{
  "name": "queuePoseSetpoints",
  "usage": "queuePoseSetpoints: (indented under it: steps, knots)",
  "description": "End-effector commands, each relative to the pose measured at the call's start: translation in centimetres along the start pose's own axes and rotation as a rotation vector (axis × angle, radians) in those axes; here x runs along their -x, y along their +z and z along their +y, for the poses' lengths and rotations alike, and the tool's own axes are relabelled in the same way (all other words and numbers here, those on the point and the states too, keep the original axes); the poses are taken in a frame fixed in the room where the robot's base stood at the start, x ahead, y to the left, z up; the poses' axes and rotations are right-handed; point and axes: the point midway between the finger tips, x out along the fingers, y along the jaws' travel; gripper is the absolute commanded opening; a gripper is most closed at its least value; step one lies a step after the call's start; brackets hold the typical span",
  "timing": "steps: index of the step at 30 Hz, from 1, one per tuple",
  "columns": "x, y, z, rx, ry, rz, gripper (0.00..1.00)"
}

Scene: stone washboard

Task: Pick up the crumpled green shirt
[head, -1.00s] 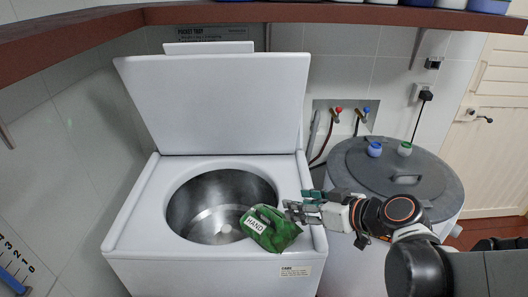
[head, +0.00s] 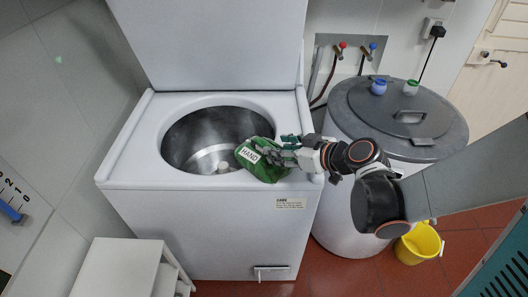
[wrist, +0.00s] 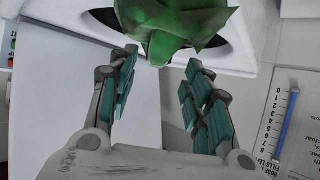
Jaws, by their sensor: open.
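The crumpled green shirt (head: 264,170) with a white "HAND" label lies on the front right rim of the open washer tub. It partly overhangs the tub opening. In the wrist view the shirt (wrist: 178,28) is at the top centre, just beyond the fingertips. My gripper (head: 279,149) reaches in from the right and overlaps the shirt's upper right part in the head view. In the wrist view my gripper (wrist: 161,64) is open, its fingers spread either side of the shirt's near tip. I cannot tell whether they touch the cloth.
The white washer (head: 205,225) stands with its lid (head: 210,45) raised behind the tub. A grey lidded drum (head: 345,210) with a blue cup (head: 379,87) and a green cup (head: 411,88) stands to the right. A yellow bucket (head: 418,245) is on the floor.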

Motion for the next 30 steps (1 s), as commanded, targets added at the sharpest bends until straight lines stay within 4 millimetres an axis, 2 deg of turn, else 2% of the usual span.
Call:
queuePoseSetpoints:
  steps: [5,15,22,28,30]
  knots:
    - [-0.9,-0.1,0.0,0.0,-0.001,0.0,0.45]
    - [-5.2,-0.5,0.3,0.0,-0.001,0.0,0.45]
    - [-5.3,-0.7,0.3,-0.001,0.0,0.0,0.45]
    - [-5.3,-0.7,0.3,-0.001,0.0,0.0,0.0]
    - [-5.3,-0.7,0.3,-0.001,0.0,0.0,0.0]
